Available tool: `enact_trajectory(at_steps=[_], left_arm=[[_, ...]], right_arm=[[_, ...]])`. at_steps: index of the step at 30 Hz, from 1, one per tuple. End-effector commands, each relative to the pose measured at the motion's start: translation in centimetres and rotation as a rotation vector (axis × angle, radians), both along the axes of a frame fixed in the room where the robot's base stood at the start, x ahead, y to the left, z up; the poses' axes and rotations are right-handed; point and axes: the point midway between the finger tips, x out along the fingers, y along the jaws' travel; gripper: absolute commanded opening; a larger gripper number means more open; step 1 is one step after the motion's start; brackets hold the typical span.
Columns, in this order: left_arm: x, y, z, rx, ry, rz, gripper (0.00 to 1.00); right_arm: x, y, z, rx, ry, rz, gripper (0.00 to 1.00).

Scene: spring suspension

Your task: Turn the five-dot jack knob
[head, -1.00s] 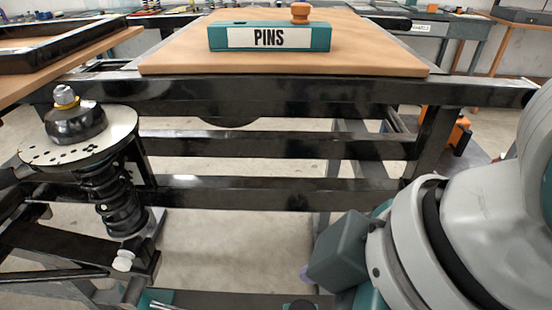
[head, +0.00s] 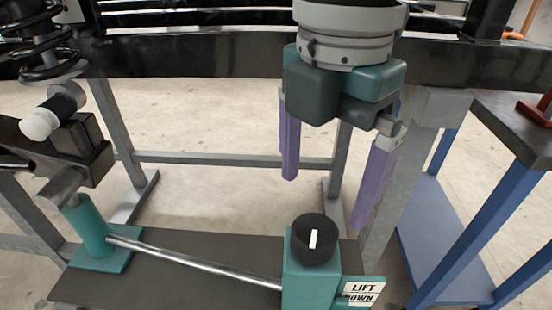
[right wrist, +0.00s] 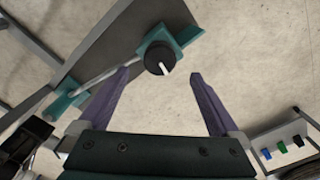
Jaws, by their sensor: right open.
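A round black knob (head: 315,240) with a white pointer bar sits on a teal block (head: 305,285) at the front. The knob also shows in the right wrist view (right wrist: 160,62), with its pointer toward the gripper. No dots are readable on this jack now. My right gripper (head: 326,206) is open and empty, its purple fingers hanging above and behind the knob. In the right wrist view, the knob lies between the lines of the two fingers (right wrist: 160,74), just beyond their tips, apparently without contact. My left gripper is not in view.
A "LIFT DOWN" sign (head: 361,292) is beside the block. A metal rod (head: 195,262) runs left to a teal post (head: 90,233). A black coil spring (head: 38,48) stands upper left. A blue-legged table (head: 485,235) stands right. Open floor lies behind the knob.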

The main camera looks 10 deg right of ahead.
Motion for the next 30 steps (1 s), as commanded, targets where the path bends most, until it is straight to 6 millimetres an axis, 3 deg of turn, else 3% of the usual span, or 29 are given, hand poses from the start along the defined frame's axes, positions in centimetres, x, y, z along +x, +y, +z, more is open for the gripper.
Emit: enact_trajectory(at_steps=[6,12,24,30], left_arm=[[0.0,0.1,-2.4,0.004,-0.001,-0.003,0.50],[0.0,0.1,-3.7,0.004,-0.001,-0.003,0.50],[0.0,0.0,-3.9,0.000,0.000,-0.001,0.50],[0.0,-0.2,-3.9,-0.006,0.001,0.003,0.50]], right_arm=[[-0.1,0.0,-4.8,-0.001,0.002,-0.001,0.99],[-0.1,0.0,-7.6,0.001,-0.001,0.000,0.99],[-0.1,0.1,-8.4,0.001,-0.002,0.000,0.99],[-0.1,0.1,-8.4,0.001,-0.002,0.000,0.77]])
